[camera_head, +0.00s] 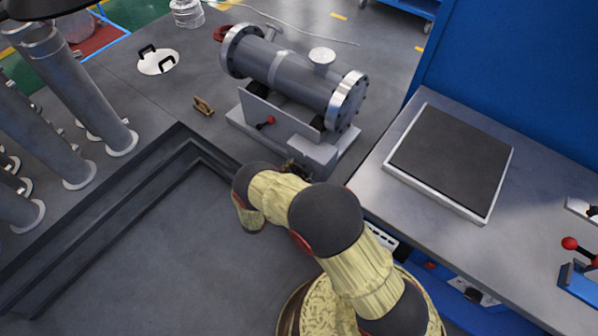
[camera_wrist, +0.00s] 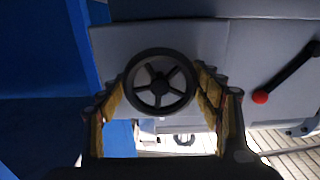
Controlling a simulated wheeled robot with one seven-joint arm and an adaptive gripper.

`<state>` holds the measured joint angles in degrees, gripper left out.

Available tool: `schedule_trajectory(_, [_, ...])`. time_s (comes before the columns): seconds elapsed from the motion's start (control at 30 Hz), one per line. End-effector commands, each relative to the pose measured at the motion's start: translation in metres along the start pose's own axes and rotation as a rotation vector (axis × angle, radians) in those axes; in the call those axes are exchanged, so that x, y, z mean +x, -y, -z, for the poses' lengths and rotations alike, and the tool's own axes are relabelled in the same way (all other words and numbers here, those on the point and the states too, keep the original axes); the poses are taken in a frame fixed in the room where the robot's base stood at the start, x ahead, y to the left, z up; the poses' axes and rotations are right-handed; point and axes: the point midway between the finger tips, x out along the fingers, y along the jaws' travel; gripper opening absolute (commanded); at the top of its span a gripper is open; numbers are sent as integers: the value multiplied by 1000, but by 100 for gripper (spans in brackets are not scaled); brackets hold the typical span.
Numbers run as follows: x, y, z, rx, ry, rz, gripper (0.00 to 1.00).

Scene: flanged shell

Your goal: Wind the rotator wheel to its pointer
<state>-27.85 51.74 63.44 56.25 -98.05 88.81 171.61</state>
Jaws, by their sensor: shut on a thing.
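The rotator wheel (camera_wrist: 160,87) is a dark handwheel with a round hub and several spokes, facing the wrist camera. My gripper (camera_wrist: 160,80) has one yellow-padded finger at each side of its rim and is shut on it. In the head view the wheel is hidden behind my arm, and only a bit of my gripper (camera_head: 292,168) shows at the near end of the rotator (camera_head: 318,152). The grey flanged shell (camera_head: 295,75) lies on the rotator, its short nozzles upward. I cannot make out the pointer in either view.
A lever with a red knob (camera_head: 266,122) is on the rotator's side; it also shows right of the wheel in the wrist view (camera_wrist: 260,97). A bench with a dark-topped plate (camera_head: 450,160) stands at right. Grey pipes (camera_head: 75,85) stand at left. A stepped recess edge (camera_head: 110,225) runs nearby.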

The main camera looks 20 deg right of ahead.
Motion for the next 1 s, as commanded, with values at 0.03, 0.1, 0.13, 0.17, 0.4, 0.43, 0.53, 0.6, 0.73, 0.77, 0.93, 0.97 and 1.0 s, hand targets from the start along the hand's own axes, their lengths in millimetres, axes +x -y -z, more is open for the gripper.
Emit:
schedule_trajectory(0.03, [0, -1, -2, -3, 3, 1, 40])
schedule_trajectory(0.1, [0, -1, -2, -3, 3, 1, 40])
schedule_trajectory(0.13, [0, -1, -2, -3, 3, 1, 40])
schedule_trajectory(0.17, [0, -1, -2, -3, 3, 1, 66])
schedule_trajectory(0.4, [0, 0, -1, -2, 2, 0, 80])
schedule_trajectory(0.43, [0, 0, -1, -2, 2, 0, 81])
schedule_trajectory(0.53, [0, 0, -1, -2, 1, 0, 84])
schedule_trajectory(0.6, [0, 0, 0, -2, 1, 0, 84])
schedule_trajectory(0.73, [0, 0, 0, -2, 1, 0, 84])
schedule_trajectory(0.77, [0, 0, 0, -2, 1, 0, 84])
schedule_trajectory(0.93, [-10, 1, 0, -2, 0, 3, 84])
schedule_trajectory(0.97, [-15, 1, 0, -2, 1, 4, 84])
schedule_trajectory(1.0, [-21, 1, 0, -2, 1, 4, 84])
